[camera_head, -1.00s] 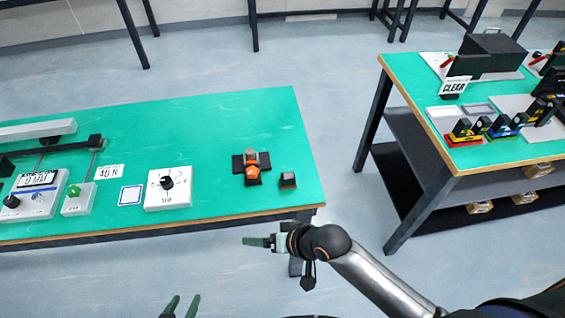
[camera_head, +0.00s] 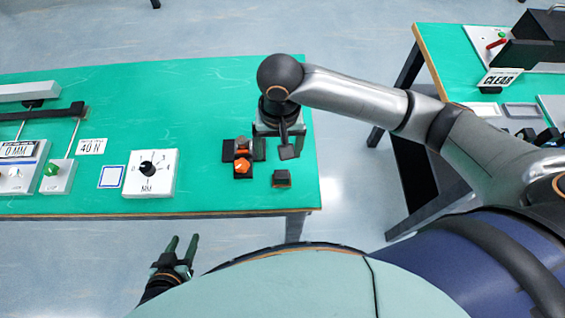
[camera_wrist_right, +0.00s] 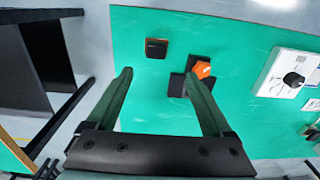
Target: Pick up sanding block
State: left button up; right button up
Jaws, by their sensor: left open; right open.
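The small dark block (camera_head: 282,178), which I take to be the sanding block, lies on the green table near its right front corner. In the right wrist view the block (camera_wrist_right: 156,48) shows a brown edge and lies just beyond the gap between my fingertips, untouched. My left gripper (camera_head: 183,240) is open and empty, in front of the table's front edge.
A black cross-shaped holder with an orange piece (camera_head: 243,165) stands just left of the block, near my right gripper's finger. A white dial box (camera_head: 150,185) is further left. A second green table (camera_head: 450,60) with a black case is at the right, across a gap.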

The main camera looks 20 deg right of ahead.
aim_at(282, 174)
jog(key=f, duration=0.4)
jog(key=f+b, duration=0.1)
jog(key=f, duration=0.7)
jog(key=shift+s+d+f, duration=0.15)
jog(key=shift+d, duration=0.1)
grip_shut()
dwell(0.3)
